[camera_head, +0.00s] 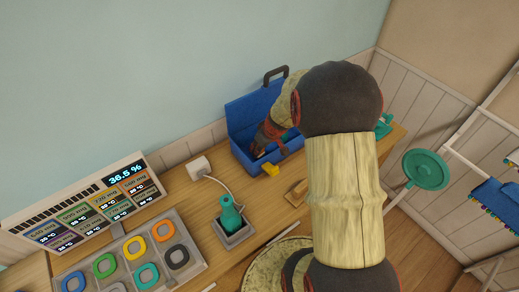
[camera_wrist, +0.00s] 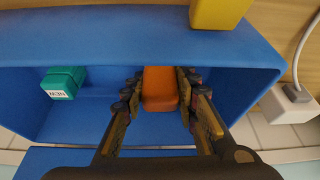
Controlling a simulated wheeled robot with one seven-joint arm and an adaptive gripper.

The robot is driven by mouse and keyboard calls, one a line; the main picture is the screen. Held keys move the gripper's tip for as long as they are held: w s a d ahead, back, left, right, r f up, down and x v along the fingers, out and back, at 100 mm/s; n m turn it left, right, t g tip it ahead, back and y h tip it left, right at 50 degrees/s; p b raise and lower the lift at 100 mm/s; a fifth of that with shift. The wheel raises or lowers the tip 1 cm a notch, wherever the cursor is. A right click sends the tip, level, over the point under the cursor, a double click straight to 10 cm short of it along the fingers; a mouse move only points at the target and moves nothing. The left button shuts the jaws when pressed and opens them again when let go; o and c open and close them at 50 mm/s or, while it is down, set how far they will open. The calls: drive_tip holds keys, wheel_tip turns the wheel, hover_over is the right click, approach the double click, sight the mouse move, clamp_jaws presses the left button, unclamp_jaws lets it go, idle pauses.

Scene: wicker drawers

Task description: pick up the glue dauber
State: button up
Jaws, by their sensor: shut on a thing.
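My gripper (camera_wrist: 160,98) reaches into an open blue toolbox (camera_wrist: 100,35), its fingers on either side of an orange, rounded, block-like thing (camera_wrist: 160,82) and shut on it. In the head view the toolbox (camera_head: 243,118) stands at the back of the wooden bench, and my gripper (camera_head: 258,146) is inside it, partly hidden by my arm. I cannot tell whether the orange thing is the glue dauber; its lower part is hidden. A teal bottle-shaped thing (camera_head: 230,213) stands upright in a grey square holder (camera_head: 237,240), apart from my gripper.
A teal box with a white label (camera_wrist: 63,83) lies in the toolbox, left of my fingers. A yellow thing (camera_wrist: 218,12) is just outside the front wall. A white plug block (camera_head: 198,168) with a cable, a display panel (camera_head: 85,200) and a tray of coloured rings (camera_head: 190,240) are on the left.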

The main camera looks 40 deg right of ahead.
drive_tip(key=shift+r, duration=0.1)
drive_tip(key=shift+r, duration=0.45)
wheel_tip(320, 180, up, 2)
drive_tip(key=shift+r+p, duration=0.25)
drive_tip(key=shift+p, duration=0.35)
drive_tip(key=s+a+r+p, duration=0.2)
drive_tip(key=s+a+r, duration=0.4)
drive_tip(key=s+r, duration=0.3)
drive_tip(key=s, duration=0.3)
drive_tip(key=shift+s+r, duration=0.25)
drive_tip(key=shift+s, duration=0.1)
drive_tip(key=shift+a+f, duration=0.1)
